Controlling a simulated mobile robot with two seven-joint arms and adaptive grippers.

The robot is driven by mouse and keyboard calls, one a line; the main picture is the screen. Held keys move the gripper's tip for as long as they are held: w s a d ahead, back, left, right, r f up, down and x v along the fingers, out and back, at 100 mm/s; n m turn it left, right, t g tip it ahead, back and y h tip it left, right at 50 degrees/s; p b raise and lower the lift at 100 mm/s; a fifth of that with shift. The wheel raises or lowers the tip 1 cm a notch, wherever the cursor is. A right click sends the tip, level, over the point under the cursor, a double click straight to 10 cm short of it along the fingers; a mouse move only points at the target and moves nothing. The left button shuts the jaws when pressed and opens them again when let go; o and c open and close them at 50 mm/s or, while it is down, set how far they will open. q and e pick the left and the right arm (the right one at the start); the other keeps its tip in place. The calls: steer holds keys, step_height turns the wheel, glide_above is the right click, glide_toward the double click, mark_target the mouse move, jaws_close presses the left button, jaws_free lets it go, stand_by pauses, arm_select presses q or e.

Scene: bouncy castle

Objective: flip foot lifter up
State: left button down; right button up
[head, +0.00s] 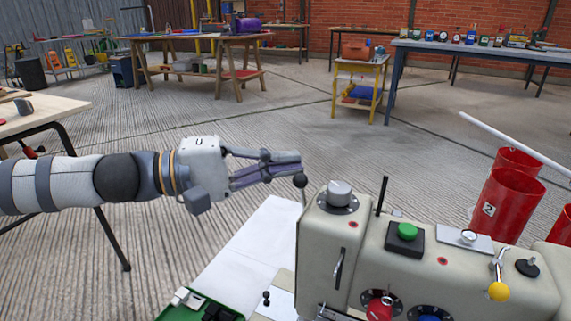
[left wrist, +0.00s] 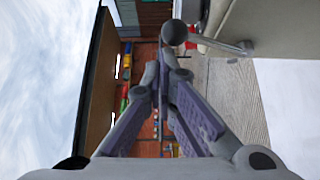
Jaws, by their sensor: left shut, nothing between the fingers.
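The foot lifter appears to be the thin rod with a dark ball knob (head: 300,181) at the left end of a large beige machine (head: 330,240). The rod rises from behind the machine's edge, and its lower end is hidden. My left gripper (head: 298,164) comes in from the left, shut and empty, with its fingertips just above the knob. In the left wrist view the knob (left wrist: 174,32) stands just beyond the fingertips (left wrist: 162,62), its rod running right to the machine. I cannot tell whether they touch. My right gripper is out of view.
The machine carries a grey knob (head: 339,193), a green button (head: 407,232), a black upright rod (head: 382,195) and a yellow-ended lever (head: 498,291). Red cylinders (head: 507,205) stand at the right. A green tray (head: 200,308) lies at the lower left. Open floor lies behind my left arm.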

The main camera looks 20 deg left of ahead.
arm_select(q)
steer(key=shift+s, duration=0.3)
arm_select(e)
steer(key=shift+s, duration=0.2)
arm_select(q)
steer(key=shift+w, duration=0.1)
